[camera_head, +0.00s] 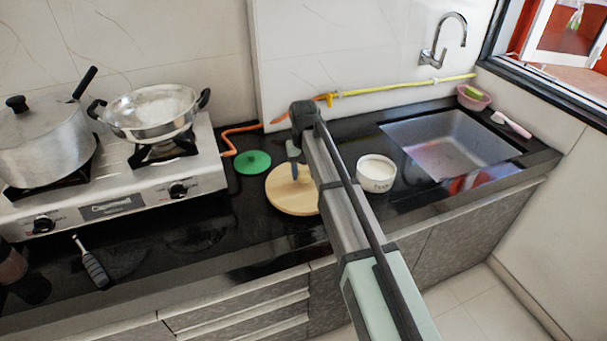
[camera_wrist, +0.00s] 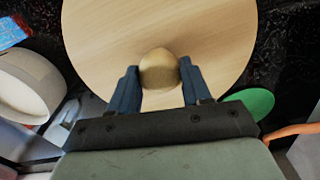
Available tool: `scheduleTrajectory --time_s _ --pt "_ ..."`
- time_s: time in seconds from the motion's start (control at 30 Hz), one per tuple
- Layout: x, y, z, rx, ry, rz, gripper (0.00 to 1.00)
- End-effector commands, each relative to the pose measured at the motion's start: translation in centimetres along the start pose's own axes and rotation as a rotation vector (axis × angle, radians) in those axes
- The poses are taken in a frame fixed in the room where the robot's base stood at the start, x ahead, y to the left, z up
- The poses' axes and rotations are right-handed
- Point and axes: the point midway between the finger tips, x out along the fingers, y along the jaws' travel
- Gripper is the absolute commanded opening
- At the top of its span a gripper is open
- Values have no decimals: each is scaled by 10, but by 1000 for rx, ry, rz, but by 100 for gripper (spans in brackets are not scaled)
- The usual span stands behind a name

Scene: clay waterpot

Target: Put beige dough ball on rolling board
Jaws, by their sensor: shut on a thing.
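The beige dough ball (camera_wrist: 158,70) sits between the two blue fingers of my gripper (camera_wrist: 160,84) in the wrist view. My gripper is shut on it. The round pale wooden rolling board (camera_wrist: 215,28) lies directly beneath. In the head view the board (camera_head: 285,200) rests on the black counter, and my gripper (camera_head: 295,170) points down over it. The ball is mostly hidden there by the fingers and arm. I cannot tell whether the ball touches the board.
A white bowl (camera_head: 376,179) stands right of the board, and a green disc (camera_head: 253,162) lies to its left. The stove (camera_head: 120,185) with a pot and a pan is farther left. A sink (camera_head: 450,145) is at the right. The counter front is mostly clear.

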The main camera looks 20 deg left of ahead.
Motion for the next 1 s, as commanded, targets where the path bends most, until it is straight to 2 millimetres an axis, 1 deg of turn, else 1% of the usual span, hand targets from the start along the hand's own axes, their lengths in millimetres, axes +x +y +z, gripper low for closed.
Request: scheduleTrajectory --time_s 0.03,0.1,0.5,0.53,0.6,0.77,0.8,1.0 --pt "7 0 1 0 -2 0 24" --pt "12 0 1 0 -1 0 24" --pt "16 0 0 0 0 0 24" --pt "16 0 0 0 0 0 50" --pt "15 0 0 0 0 0 57" --pt "15 0 0 0 0 0 72" --pt "15 0 0 0 0 0 74" --pt "15 0 0 0 0 0 74"
